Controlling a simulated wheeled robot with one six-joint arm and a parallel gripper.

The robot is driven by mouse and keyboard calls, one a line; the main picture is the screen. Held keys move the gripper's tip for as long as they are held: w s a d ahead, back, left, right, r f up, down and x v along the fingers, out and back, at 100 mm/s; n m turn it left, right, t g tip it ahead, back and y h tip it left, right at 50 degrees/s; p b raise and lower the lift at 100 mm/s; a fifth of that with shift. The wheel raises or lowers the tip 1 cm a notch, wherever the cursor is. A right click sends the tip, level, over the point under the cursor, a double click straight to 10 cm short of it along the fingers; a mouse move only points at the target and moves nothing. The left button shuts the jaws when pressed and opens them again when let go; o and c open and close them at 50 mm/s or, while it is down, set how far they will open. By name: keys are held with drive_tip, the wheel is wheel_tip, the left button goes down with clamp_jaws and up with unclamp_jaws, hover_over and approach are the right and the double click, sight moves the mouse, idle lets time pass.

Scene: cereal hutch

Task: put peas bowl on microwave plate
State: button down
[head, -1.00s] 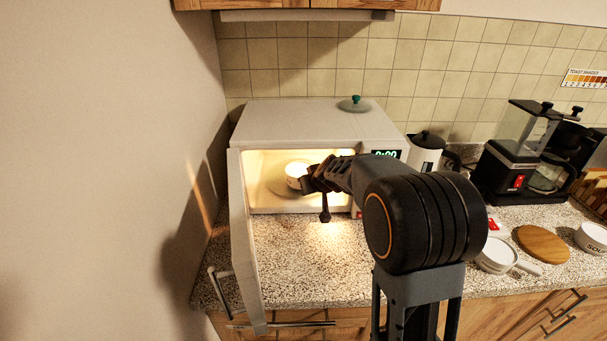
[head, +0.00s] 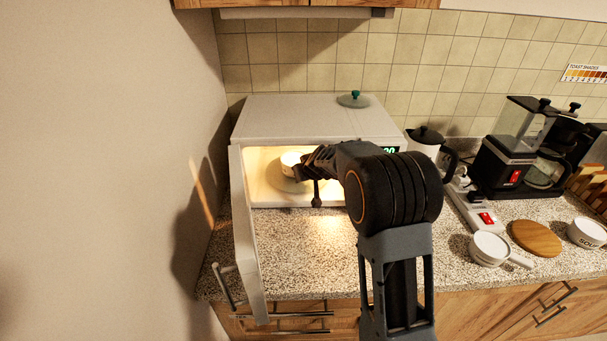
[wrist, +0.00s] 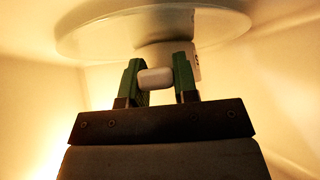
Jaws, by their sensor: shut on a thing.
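The white bowl (head: 290,163) is inside the lit, open microwave (head: 235,170), over the round plate (head: 285,185). My gripper (head: 302,173) reaches in from the right, beside the bowl. In the wrist view, the green fingers (wrist: 158,80) are shut on a small white handle (wrist: 155,78) of the bowl (wrist: 180,52). Dark lettering shows at the bowl's right edge, too cut off to read. The plate (wrist: 90,32) spans the top of that view. I cannot tell whether the bowl's base touches the plate.
The microwave door (head: 245,240) stands open toward me on the left, near the wall. A lid (head: 353,100) lies on the microwave. A kettle (head: 425,142), a coffee maker (head: 515,150), a white handled bowl (head: 489,248) and a wooden board (head: 537,238) stand to the right.

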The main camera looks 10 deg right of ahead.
drive_tip(key=shift+f, duration=0.15)
drive_tip(key=c, duration=0.9)
unclamp_jaws()
drive_tip(key=shift+s+r, duration=0.15)
drive_tip(key=shift+r, duration=0.3)
drive_tip(key=v, duration=0.5)
drive_tip(key=shift+s+f, duration=0.1)
drive_tip(key=s+f+g+b, duration=0.1)
drive_tip(key=s, duration=0.9)
drive_tip(key=s+f+m+g+h+b, duration=0.1)
drive_tip(key=s+g+b, duration=0.1)
drive_tip(key=s, duration=0.8)
drive_tip(key=s+f+m+g+b, duration=0.1)
drive_tip(key=s+f+g, duration=0.1)
drive_tip(key=s, duration=0.8)
drive_tip(key=shift+a+f+h+b, duration=0.1)
drive_tip(key=shift+a+h+b, duration=0.2)
drive_tip(key=shift+a+h, duration=0.1)
